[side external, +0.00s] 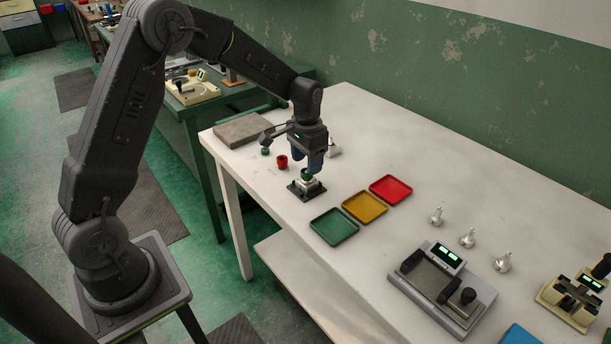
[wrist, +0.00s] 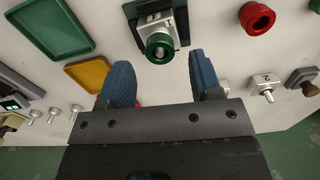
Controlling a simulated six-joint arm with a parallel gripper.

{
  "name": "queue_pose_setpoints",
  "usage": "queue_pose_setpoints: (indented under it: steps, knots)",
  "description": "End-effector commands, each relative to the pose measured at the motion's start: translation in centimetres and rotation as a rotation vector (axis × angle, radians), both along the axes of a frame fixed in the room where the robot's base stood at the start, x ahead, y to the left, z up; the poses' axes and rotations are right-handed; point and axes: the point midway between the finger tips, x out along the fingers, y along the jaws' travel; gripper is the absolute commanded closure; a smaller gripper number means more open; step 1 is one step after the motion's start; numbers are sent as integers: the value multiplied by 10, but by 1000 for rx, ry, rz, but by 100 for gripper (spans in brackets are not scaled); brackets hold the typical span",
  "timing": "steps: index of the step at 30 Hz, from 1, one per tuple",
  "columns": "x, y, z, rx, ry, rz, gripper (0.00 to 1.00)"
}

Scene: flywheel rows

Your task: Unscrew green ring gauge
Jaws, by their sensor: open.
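The green ring gauge (side external: 306,175) sits on top of a metal block in a black-based fixture (side external: 293,188). In the wrist view the green ring (wrist: 159,48) shows with its round opening facing the camera, and the fixture's metal block (wrist: 154,20) is behind it. My gripper (side external: 316,164) points down at the fixture, its blue fingers close to the ring. In the wrist view my gripper (wrist: 160,64) is open, with the ring in the gap near the fingertips. I see no clear contact with either finger.
A red ring (side external: 282,162) and another green ring (side external: 265,151) stand beside the fixture. Green (side external: 334,226), yellow (side external: 365,207) and red (side external: 391,189) trays lie on the other side. Several metal plugs (side external: 468,238) and a grey device (side external: 442,288) stand further right. A grey slab (side external: 242,128) lies at the table's left end.

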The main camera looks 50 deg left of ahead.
Motion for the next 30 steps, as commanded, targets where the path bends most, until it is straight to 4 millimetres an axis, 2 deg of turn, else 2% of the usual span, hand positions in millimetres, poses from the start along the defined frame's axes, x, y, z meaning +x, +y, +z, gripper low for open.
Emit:
queue_pose_setpoints:
  steps: [4, 13, 24, 30]
  knots:
    - [0, 0, 0, 0, 0, 0, 29]
    - [0, 0, 2, 0, 0, 0, 29]
    - [0, 0, 27, 0, -2, 0, 29]
    - [0, 0, 30, 0, 0, 0, 29]
